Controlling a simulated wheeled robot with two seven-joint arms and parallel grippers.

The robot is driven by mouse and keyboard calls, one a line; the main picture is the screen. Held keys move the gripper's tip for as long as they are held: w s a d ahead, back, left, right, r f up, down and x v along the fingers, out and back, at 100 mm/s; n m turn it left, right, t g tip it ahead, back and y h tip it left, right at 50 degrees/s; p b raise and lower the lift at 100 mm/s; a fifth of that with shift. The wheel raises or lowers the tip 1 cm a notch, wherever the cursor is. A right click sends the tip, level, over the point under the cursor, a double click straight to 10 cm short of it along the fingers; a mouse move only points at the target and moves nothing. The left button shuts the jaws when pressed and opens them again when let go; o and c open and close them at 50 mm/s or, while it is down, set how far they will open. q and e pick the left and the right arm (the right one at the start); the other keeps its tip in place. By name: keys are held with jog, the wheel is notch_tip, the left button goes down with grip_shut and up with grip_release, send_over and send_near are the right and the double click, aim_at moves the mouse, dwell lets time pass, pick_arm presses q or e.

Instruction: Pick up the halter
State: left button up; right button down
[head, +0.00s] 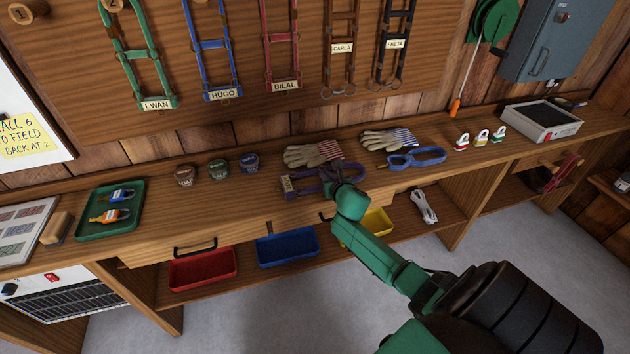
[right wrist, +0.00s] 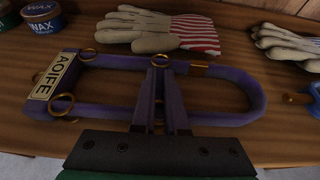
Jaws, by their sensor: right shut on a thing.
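A purple halter (head: 296,191) with brass-coloured rings and a nameplate lies on the wooden bench. In the right wrist view the halter (right wrist: 226,118) stretches across the picture, its AOIFE plate (right wrist: 52,76) at the left end. My right gripper (head: 333,178) reaches down over it from the front. In the right wrist view the fingers of my right gripper (right wrist: 162,75) are shut on the halter near its middle, and they hide part of it. The halter appears to rest on or very close to the bench top. My left gripper is not in view.
Striped gloves (head: 312,153) lie just behind the halter, and a blue halter (head: 415,158) lies to its right. Several wax tins (head: 219,168) stand to its left. Named halters hang on the board (head: 180,60) above. Bins, including a blue one (head: 287,248), sit below.

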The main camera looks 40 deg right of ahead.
dwell(0.8)
jog(key=shift+r+p, duration=0.3)
jog(key=shift+r, duration=0.3)
notch_tip(320, 180, up, 8)
jog(key=p, duration=0.3)
jog(key=shift+w+f, duration=0.1)
notch_tip(320, 180, up, 11)
jog(key=p, duration=0.1)
